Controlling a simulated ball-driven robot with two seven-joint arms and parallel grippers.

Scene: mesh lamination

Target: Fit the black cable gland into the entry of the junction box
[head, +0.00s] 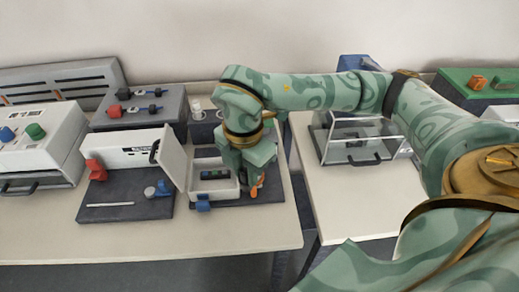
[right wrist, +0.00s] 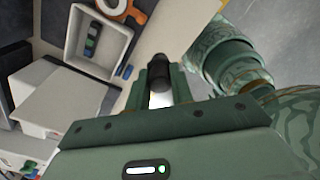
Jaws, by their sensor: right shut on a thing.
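The junction box (head: 216,195) is a white open-topped box on a dark board, with a dark strip and green parts inside. The right wrist view also shows the junction box (right wrist: 92,67) at upper left. My right gripper (head: 249,183) points down just right of the box in the head view. In the right wrist view, my right gripper (right wrist: 160,86) is shut on the black cable gland (right wrist: 159,72), which stands apart from the box wall. In the head view the gland is hidden or too small to tell. The box's entry cannot be made out. My left gripper is not in view.
An orange clamp (right wrist: 122,10) and a blue clamp (head: 203,204) stand close to the box. A white upright panel (head: 172,158) rises to its left. A clear-fronted case (head: 357,142) stands on the right table. The front table strip (head: 220,235) is clear.

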